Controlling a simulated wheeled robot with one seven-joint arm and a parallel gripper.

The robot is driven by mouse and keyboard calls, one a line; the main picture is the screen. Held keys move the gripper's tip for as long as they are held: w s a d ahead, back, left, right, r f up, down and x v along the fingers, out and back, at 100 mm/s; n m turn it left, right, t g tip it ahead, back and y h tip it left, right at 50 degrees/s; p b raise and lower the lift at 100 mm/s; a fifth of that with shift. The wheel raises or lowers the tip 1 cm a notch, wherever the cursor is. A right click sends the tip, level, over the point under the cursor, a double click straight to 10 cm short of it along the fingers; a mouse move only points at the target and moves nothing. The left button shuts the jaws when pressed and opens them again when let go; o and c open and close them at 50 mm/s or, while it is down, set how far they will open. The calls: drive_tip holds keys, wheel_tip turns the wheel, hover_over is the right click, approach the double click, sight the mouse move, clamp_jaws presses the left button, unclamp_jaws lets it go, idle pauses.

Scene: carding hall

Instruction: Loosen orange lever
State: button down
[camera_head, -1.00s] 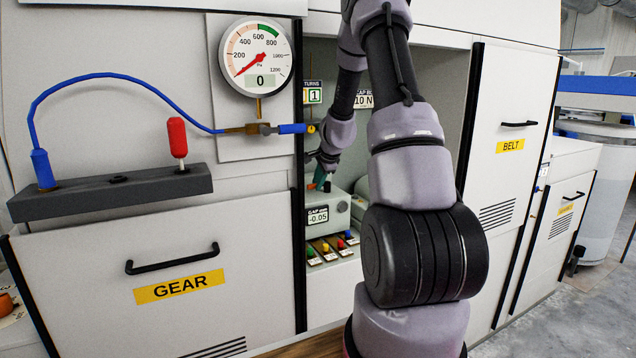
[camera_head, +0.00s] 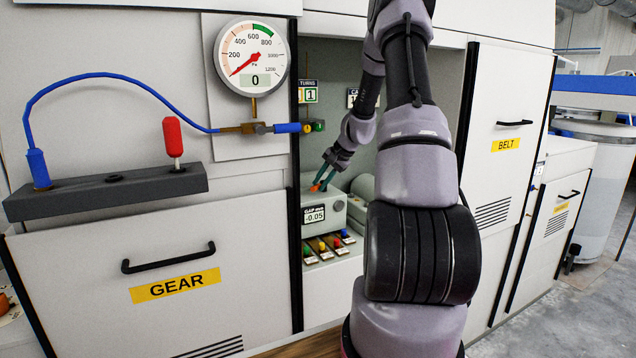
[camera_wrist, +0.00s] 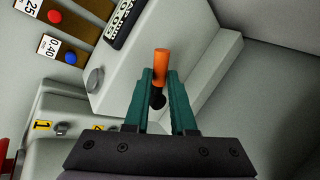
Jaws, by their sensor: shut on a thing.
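The orange lever (camera_wrist: 161,60) shows in the wrist view as an upright orange-capped rod with a dark lower part. My gripper (camera_wrist: 160,82) has its two green fingers on either side of the lever and is shut on it. In the head view my gripper (camera_head: 323,178) is inside the recess, at the top of a pale box whose gap display (camera_head: 315,215) reads -0.05. Only a small bit of orange shows there. The lever's base is partly hidden by the fingers.
A blue hose (camera_head: 120,82) runs to the left. Recess walls and the BELT panel (camera_head: 500,150) flank my arm.

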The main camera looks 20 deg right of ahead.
drive_tip(key=n+g, duration=0.1)
drive_tip(key=n, duration=0.1)
drive_tip(key=d+n+y, duration=0.1)
drive_tip(key=d+n+g+y, duration=0.1)
drive_tip(key=n, duration=0.1)
drive_tip(key=shift+s+d+n+g, duration=0.1)
drive_tip(key=shift+s+n+g, duration=0.2)
drive_tip(key=shift+s, duration=0.1)
drive_tip(key=n+g, duration=0.1)
drive_tip(key=n, duration=0.1)
drive_tip(key=d+n+g, duration=0.1)
drive_tip(key=n, duration=0.1)
drive_tip(key=d+n+g, duration=0.1)
drive_tip(key=shift+w+d+n+y, duration=0.1)
drive_tip(key=shift+d+n+y, duration=0.05)
drive_tip(key=shift+n+y, duration=0.25)
drive_tip(key=c, duration=0.8)
unclamp_jaws()
drive_tip(key=shift+o, duration=0.2)
drive_tip(key=v, duration=1.1)
drive_tip(key=shift+w, duration=0.2)
drive_tip(key=shift+f, duration=0.1)
